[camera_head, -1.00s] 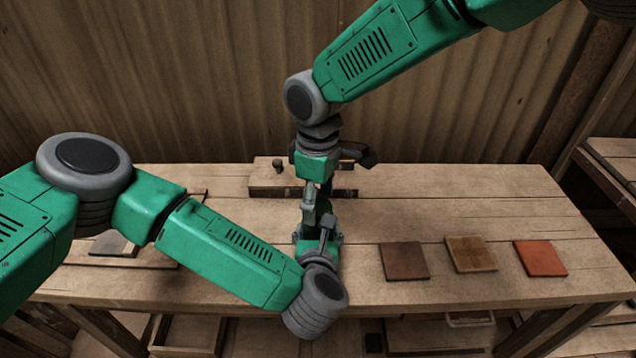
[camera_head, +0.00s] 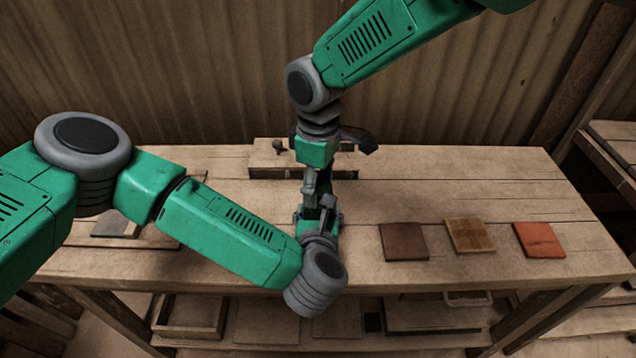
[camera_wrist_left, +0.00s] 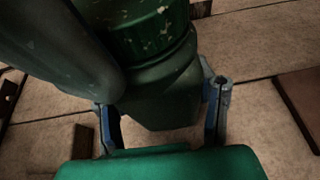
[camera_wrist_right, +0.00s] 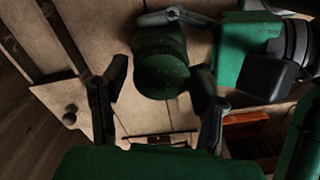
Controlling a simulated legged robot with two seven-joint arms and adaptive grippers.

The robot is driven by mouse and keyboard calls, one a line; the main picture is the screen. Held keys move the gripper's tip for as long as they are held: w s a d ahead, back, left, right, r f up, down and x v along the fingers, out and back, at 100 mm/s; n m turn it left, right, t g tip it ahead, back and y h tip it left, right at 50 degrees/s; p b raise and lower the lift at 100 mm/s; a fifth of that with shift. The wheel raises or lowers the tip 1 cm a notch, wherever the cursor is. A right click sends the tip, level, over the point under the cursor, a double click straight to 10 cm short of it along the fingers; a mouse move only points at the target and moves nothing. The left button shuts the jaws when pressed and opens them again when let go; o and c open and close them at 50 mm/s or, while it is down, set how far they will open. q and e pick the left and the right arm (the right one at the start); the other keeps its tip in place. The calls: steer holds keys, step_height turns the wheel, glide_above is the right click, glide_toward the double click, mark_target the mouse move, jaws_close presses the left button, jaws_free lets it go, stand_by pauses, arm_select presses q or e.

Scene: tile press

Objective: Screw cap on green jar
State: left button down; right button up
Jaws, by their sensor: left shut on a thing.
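The dark green, speckled jar (camera_wrist_right: 160,48) stands in the right wrist view with its round end facing the camera. It also shows large in the left wrist view (camera_wrist_left: 172,90). My left gripper (camera_wrist_left: 162,112) is shut on the jar, one finger on each side. My right gripper (camera_wrist_right: 158,82) comes down from above; its fingers are spread either side of the jar's round end, with a gap showing at the left finger. In the head view the right gripper (camera_head: 311,185) is just above the left one, and the jar is mostly hidden. I cannot make out a separate cap.
A brown tile (camera_head: 403,241), a tan tile (camera_head: 469,235) and an orange tile (camera_head: 538,239) lie on the wooden bench (camera_head: 460,185) at the right. A wooden block with a knob (camera_head: 265,158) stands behind the grippers. A flat board lies at the left. The back right is clear.

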steer(key=shift+r, duration=0.1)
step_height(320, 180, up, 12)
stand_by(0.7)
steer(key=shift+w, duration=0.1)
arm_select(q)
steer(key=c, duration=0.6)
jaws_free()
steer(key=v, duration=1.2)
arm_select(e)
steer(key=shift+f, duration=0.25)
